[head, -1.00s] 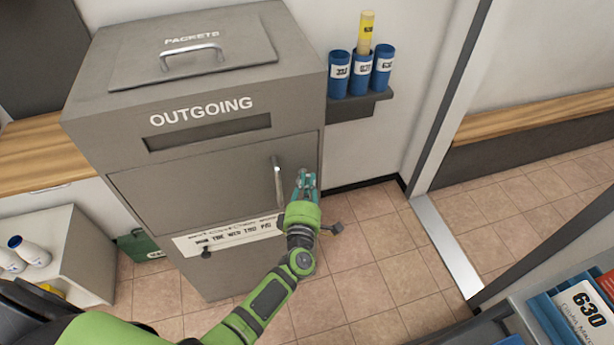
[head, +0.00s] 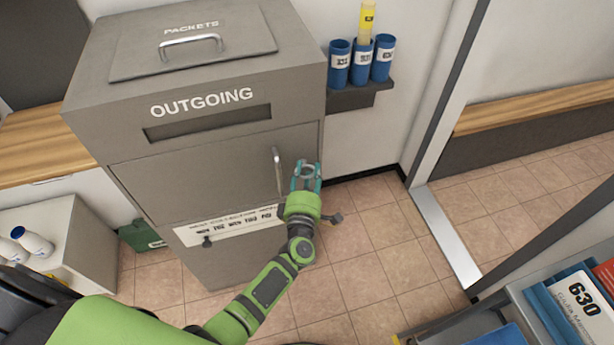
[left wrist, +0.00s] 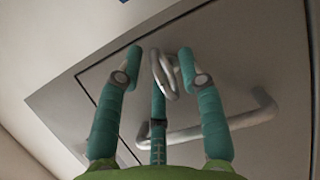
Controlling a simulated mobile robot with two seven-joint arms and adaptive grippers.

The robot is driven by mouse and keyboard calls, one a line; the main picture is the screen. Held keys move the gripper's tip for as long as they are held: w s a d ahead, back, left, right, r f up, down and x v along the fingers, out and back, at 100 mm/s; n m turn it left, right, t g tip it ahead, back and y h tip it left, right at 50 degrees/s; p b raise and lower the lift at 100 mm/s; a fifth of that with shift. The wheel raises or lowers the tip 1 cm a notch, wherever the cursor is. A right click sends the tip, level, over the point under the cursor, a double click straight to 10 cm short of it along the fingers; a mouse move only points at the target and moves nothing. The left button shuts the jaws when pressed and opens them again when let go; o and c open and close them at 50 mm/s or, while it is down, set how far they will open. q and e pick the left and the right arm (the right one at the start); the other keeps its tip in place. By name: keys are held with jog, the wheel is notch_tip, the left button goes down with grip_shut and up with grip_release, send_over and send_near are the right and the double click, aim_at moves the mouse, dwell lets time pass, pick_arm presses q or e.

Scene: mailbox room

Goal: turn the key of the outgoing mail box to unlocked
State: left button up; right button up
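The outgoing mail box (head: 225,165) is a grey steel cabinet with a door and a vertical bar handle (head: 278,175). A grey ring-shaped key bow (left wrist: 164,76) stands out from the door's right side in the left wrist view. It also shows as a small ring in the head view (head: 309,172). My left gripper (head: 306,166) is at the door's right edge, just right of the handle. Its teal fingers are spread around the key bow, apart at the sides; I cannot tell whether one touches it. The lock face is hidden. My right gripper is out of view.
A small shelf with blue tubes (head: 362,65) hangs right of the box. A binder marked 630 (head: 582,300) is at the lower right. Tiled floor (head: 370,250) is free right of the box. White bottles (head: 33,240) stand at left.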

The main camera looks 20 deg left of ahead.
pick_arm(q)
jog(key=v, duration=1.2)
